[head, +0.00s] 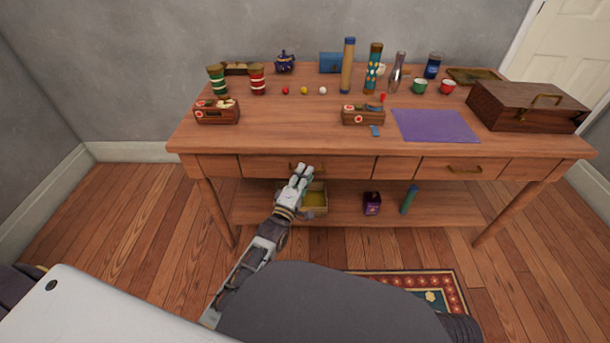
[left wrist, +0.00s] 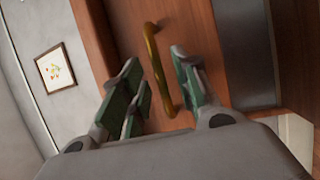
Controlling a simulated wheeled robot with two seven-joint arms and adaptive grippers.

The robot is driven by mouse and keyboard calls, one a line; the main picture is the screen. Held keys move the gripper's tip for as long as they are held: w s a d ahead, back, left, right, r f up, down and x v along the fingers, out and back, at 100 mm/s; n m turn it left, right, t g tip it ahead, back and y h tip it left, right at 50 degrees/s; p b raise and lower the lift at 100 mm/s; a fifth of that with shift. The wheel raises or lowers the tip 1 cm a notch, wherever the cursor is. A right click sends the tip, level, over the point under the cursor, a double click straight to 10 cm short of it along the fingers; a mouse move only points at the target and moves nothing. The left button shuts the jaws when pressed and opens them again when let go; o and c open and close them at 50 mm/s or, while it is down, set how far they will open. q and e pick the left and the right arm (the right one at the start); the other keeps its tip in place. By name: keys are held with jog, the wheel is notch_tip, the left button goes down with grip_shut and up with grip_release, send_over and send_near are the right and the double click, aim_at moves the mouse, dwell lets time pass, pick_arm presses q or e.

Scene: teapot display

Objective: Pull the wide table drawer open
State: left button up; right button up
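The wide wooden table drawer (head: 355,167) is set in the table front, left of a narrower drawer, and looks shut. Its brass handle (left wrist: 160,68) shows clearly in the left wrist view, between the finger pads. In the head view the handle is mostly hidden behind my left gripper (head: 302,171). In the left wrist view my left gripper (left wrist: 160,92) is open, with its fingers on either side of the handle and gaps between. I cannot tell how deep the handle sits between them. My right gripper is not in view.
The narrower drawer (head: 459,168) has its own brass handle. A lower shelf (head: 340,207) holds an open box (head: 315,203), a purple box (head: 372,203) and a teal cylinder (head: 409,199). The tabletop (head: 290,130) carries jars, bottles and a wooden chest (head: 525,106). A patterned rug (head: 458,292) lies in front.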

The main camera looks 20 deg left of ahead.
pick_arm(q)
jog(key=shift+w, duration=0.4)
grip_shut()
